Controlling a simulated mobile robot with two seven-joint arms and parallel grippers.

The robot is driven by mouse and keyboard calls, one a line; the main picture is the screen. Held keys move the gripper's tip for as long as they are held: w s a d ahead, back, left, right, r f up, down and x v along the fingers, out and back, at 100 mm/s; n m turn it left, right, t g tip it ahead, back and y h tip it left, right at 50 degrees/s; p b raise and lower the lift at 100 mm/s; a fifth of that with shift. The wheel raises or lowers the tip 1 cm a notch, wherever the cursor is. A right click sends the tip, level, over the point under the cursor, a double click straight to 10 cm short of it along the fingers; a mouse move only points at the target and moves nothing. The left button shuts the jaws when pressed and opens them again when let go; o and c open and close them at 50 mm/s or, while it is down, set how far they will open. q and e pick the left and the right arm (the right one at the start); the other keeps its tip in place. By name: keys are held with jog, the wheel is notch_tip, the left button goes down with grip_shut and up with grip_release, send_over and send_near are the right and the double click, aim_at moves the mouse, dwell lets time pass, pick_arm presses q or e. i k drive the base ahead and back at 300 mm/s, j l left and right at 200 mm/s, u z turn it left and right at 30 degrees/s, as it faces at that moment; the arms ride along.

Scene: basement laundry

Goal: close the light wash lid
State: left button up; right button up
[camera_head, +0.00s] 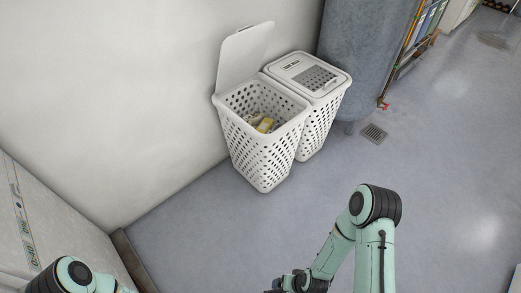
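Two white perforated laundry hampers stand side by side against the wall in the head view. The left hamper (262,158) has its lid (244,54) raised upright, leaning toward the wall, and a yellowish item (265,125) lies inside. The right hamper (320,128) has its lid (309,73) shut, with a small label I cannot read. I cannot tell by label which is the light wash. My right gripper (287,286) is partly visible at the bottom edge, well short of the hampers, its fingers unclear. My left arm shows at the bottom left; its gripper is out of frame.
A large grey-blue cylinder (361,55) stands right of the hampers. A floor drain (374,133) and a rack (409,42) lie farther right. A white appliance (45,225) stands at the left. The floor before the hampers is clear.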

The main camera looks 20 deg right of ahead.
aim_at(243, 53)
jog(key=i, duration=0.4)
jog(key=i+j+z, duration=0.1)
jog(key=i+z, duration=0.25)
jog(key=i+j+z, duration=0.35)
jog(key=i, duration=0.15)
jog(key=i+l, duration=0.05)
jog(key=l, duration=0.05)
